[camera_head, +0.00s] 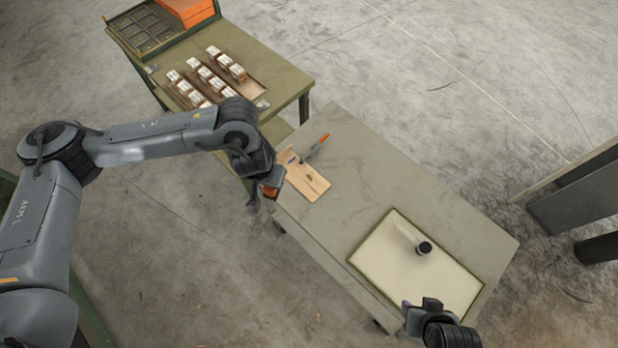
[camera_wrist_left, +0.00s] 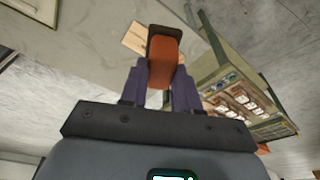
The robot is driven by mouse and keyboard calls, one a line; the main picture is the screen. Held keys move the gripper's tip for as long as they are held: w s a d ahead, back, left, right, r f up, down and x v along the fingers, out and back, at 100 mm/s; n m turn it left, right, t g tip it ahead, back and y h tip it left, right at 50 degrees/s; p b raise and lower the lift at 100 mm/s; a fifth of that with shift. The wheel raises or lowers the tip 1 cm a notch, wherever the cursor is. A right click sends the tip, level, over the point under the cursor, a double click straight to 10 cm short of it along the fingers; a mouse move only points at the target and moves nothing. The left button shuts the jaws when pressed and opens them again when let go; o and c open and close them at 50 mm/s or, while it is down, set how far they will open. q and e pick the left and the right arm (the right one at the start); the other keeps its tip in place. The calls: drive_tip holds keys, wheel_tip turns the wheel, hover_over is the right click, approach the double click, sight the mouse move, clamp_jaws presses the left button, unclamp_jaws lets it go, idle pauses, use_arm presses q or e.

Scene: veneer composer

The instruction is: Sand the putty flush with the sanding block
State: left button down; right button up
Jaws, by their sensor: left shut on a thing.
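My left gripper (camera_head: 266,192) is shut on the sanding block, an orange-brown block (camera_wrist_left: 163,62) with a dark top edge that sits between the fingers in the left wrist view. It hangs in the air just off the left edge of the grey table. A light wooden board (camera_head: 313,188) lies on the table just right of the gripper, apart from the block. A small dark mark, possibly the putty (camera_head: 309,178), shows on the board. My right gripper (camera_head: 424,306) is at the front right by the pale panel; its finger opening is unclear.
An orange-handled tool (camera_head: 320,142) lies by the board's far end. A pale panel (camera_head: 385,262) with a dark rim carries a black-capped container (camera_head: 425,248). A green bench (camera_head: 276,75) behind holds several small white-topped blocks and an orange box (camera_head: 188,10). The table's middle is clear.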

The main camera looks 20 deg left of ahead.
use_arm(q)
drive_tip(key=c, duration=1.5)
unclamp_jaws()
clamp_jaws()
drive_tip(key=shift+m, duration=0.3)
